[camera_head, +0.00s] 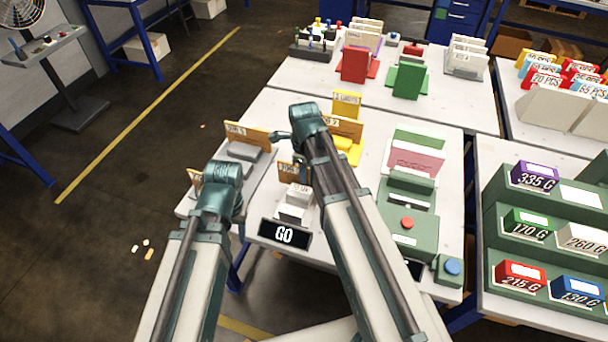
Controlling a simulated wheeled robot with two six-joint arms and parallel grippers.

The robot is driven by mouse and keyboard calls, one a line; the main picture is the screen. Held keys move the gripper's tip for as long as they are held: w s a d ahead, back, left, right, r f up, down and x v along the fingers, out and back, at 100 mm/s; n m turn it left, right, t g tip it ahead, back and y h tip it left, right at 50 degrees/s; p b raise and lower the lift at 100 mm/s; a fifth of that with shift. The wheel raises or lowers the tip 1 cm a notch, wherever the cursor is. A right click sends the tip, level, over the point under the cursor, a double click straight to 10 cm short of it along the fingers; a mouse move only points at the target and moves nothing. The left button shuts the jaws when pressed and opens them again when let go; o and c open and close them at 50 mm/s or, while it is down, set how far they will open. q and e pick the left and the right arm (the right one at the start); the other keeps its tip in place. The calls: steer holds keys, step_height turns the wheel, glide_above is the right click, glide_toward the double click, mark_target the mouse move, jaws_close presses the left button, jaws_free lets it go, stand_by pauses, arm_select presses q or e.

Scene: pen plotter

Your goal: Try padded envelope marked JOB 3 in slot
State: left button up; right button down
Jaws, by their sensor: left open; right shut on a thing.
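My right gripper (284,136) reaches over the table, beside the right end of an orange-brown labelled board (247,133). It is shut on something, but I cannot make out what. My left gripper (219,177) is open near the table's left edge; its fingertips are mostly hidden behind its wrist. Another orange-brown labelled board (287,170) stands below the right gripper, partly behind my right arm. I cannot read JOB 3 on any piece, so I cannot tell which is the padded envelope. A green unit (408,233) with a dark slot-like strip and a red button stands right of my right arm.
A black GO sign (284,235) stands at the table's front edge. A pink piece (415,159) stands in a green holder. Red (354,64) and green (408,80) holders stand farther back. Weight-marked blocks fill the green rack (501,240) at right. Open floor lies left.

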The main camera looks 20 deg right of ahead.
steer(key=shift+r+p, duration=3.55)
